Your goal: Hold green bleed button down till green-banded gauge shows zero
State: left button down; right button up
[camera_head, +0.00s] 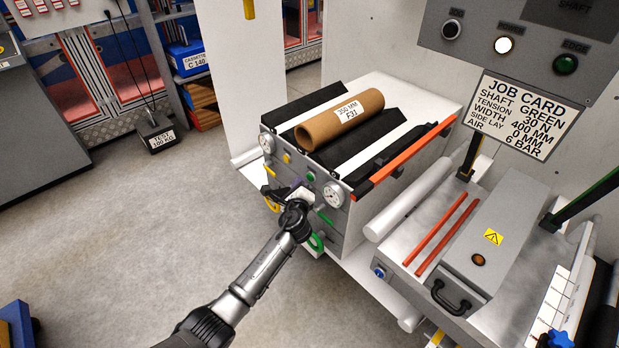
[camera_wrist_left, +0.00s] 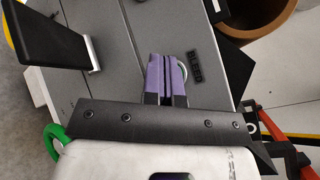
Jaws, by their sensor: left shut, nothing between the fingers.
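The cabinet (camera_head: 356,238) has two round white gauges on its front, a left gauge (camera_head: 267,143) and a right gauge (camera_head: 334,196). Their needles and bands are too small to read. A small green button (camera_head: 311,176) shows beside the right gauge. My left gripper (camera_head: 298,188) is at the cabinet front, between the gauges. In the left wrist view its purple fingers (camera_wrist_left: 166,76) are shut and empty. They overlap a silver-rimmed button (camera_wrist_left: 183,70) beside a BLEED label (camera_wrist_left: 195,66). They hide its face, and contact cannot be told. My right gripper is out of view.
A black lever (camera_wrist_left: 45,40) and a green ring (camera_wrist_left: 54,138) are near the left gripper. A cardboard core (camera_head: 340,118) lies on the cabinet. A grey machine (camera_head: 492,238) with red bars stands to the right.

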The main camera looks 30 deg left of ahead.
pick_arm(q)
jog(key=shift+s+a+p, duration=0.2)
jog(key=shift+s+p, duration=0.25)
jog(key=shift+s, duration=0.35)
jog(key=shift+s+a+p, duration=0.15)
jog(key=shift+s+p, duration=0.3)
jog(key=shift+s, duration=0.3)
jog(key=shift+s+a+p, duration=0.2)
jog(key=shift+s+p, duration=0.25)
jog(key=shift+s, duration=0.35)
